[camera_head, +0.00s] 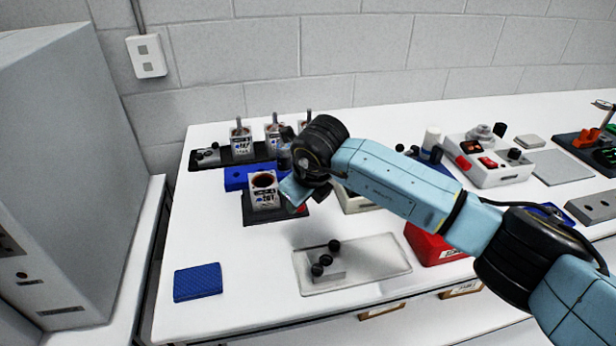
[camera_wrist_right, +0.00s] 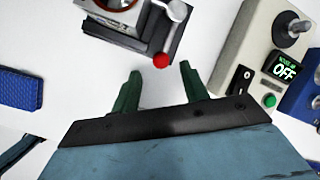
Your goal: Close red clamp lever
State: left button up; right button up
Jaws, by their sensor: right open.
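The clamp lever is a silver arm with a red ball tip (camera_wrist_right: 161,61) in the right wrist view. It sits at the edge of a dark fixture base (camera_wrist_right: 118,40) that holds a white-bodied servo unit (camera_head: 264,194), seen upright in the head view. My right gripper (camera_wrist_right: 159,72) is open, its two green fingers pointing towards the fixture. The red ball appears roughly between and just beyond the fingertips; I cannot tell whether they touch. In the head view, my right wrist hides part of the fixture. My left gripper is not in view.
A grey control box with an OFF display (camera_wrist_right: 286,66) stands right of the fixture. A clear tray with small black-knobbed parts (camera_head: 395,262) lies in front. A blue pad (camera_head: 197,282) is at the front left. More servo units stand on a black rack (camera_head: 240,157) behind.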

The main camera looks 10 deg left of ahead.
jog(key=v, duration=0.9)
jog(key=shift+r, duration=0.3)
jog(key=shift+s, duration=0.15)
